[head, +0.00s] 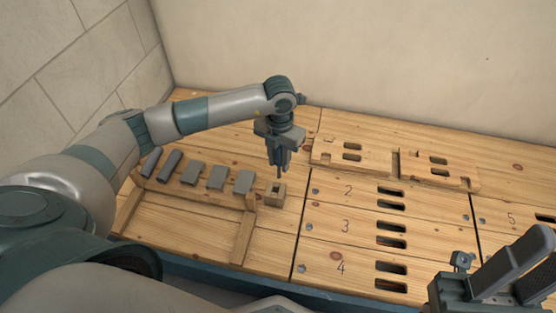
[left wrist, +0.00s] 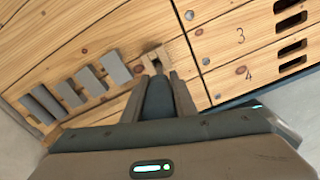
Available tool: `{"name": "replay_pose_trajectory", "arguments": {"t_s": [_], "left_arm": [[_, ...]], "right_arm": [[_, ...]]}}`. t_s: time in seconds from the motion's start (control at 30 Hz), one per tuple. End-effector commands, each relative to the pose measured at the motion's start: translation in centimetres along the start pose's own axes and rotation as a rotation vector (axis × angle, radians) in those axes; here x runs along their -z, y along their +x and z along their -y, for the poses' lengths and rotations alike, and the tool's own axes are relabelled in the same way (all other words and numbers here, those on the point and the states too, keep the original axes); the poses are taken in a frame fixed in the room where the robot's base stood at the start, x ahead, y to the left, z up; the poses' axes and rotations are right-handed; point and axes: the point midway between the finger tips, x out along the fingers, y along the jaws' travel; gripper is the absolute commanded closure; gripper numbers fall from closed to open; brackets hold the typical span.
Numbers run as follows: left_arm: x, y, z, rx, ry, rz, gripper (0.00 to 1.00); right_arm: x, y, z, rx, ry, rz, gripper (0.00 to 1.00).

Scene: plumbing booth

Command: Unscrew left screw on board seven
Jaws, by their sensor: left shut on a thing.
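My left gripper (head: 279,158) is shut on a dark tool with a thin shaft pointing down. It is just above a small wooden block (head: 275,194) with a square hole. In the left wrist view the tool (left wrist: 158,98) sits between the fingers, and the block (left wrist: 153,60) lies just beyond its tip. I cannot tell whether the tip touches the block. My right gripper (head: 510,275) is at the lower right, partly cut off; its jaw gap is unclear. No board marked 7 is readable. Grey screws show on other boards, one at the left of board 2 (head: 316,190).
Several grey blocks (head: 217,177) lie along a wooden rack (head: 192,190) at left. Boards 3 (head: 345,227), 4 (head: 340,268) and 5 (head: 511,218) have slots. Raised slotted boards (head: 352,158) lie at the back, near the wall (head: 400,60).

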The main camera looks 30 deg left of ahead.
Motion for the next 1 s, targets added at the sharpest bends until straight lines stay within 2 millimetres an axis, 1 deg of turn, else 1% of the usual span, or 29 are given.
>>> {"name": "replay_pose_trajectory", "arguments": {"t_s": [0.03, 0.2, 0.47, 1.0], "left_arm": [[-0.3, -0.7, 0.3, -0.001, 0.076, 0.004, 1.00], [-0.9, -3.0, 1.3, -0.001, 0.398, 0.005, 1.00], [-1.4, -6.6, 2.8, -0.004, 0.928, 0.004, 1.00], [-1.1, -13.6, 4.8, -0.006, 2.012, 0.002, 1.00]], "right_arm": [[0.0, 0.0, 0.0, 0.000, 0.000, 0.000, 0.69], [0.0, 0.0, 0.0, 0.000, 0.000, 0.000, 0.69], [-0.1, 0.0, 0.0, 0.000, 0.000, 0.001, 0.69], [-0.1, -0.1, 0.0, 0.000, 0.000, 0.002, 0.69]]}}
